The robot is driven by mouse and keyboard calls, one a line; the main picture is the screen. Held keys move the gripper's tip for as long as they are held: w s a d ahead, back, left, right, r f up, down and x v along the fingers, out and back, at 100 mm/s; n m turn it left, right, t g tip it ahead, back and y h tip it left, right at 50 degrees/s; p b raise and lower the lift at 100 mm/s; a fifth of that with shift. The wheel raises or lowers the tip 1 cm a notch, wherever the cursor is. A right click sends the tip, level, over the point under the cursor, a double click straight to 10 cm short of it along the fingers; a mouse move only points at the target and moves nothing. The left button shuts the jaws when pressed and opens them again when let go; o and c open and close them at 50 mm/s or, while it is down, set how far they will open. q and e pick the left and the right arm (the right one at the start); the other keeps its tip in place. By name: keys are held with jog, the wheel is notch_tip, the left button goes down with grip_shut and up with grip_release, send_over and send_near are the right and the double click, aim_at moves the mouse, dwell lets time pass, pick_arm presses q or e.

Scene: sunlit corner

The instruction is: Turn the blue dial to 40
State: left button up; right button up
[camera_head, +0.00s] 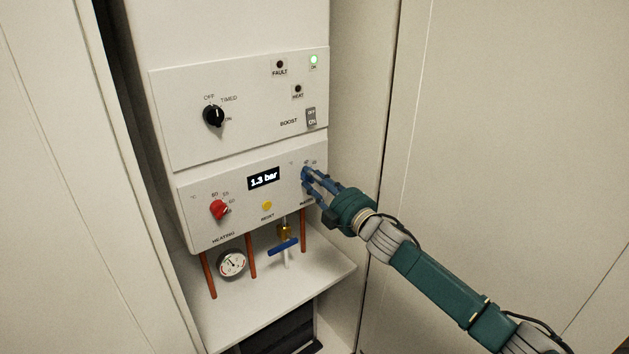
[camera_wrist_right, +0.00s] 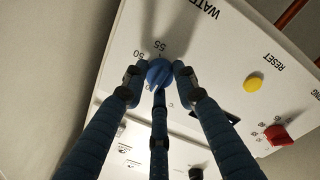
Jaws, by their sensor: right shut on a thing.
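The blue dial (camera_wrist_right: 159,73) is on the right end of the boiler's lower panel, above the WATER lettering. In the wrist view it sits between the blue fingers of my right gripper (camera_head: 311,177), which is shut on it. Numbers including 55 and 50 show around the dial in the wrist view; others are hidden or too small to read. I cannot tell for sure which number the dial points to. In the head view, the fingers cover most of the dial. My left gripper is not in view.
The lower panel also has a red heating dial (camera_head: 219,209), a yellow reset button (camera_head: 267,205) and a display (camera_head: 264,179) reading 1.3 bar. Below are copper pipes, a gauge (camera_head: 232,263) and a blue-handled valve (camera_head: 283,246). A black knob (camera_head: 213,115) is above. Cupboard walls flank the boiler.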

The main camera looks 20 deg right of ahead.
jog(key=o, duration=1.1)
jog(key=shift+o, duration=0.2)
jog(key=v, duration=1.2)
jog(key=shift+f, duration=0.1)
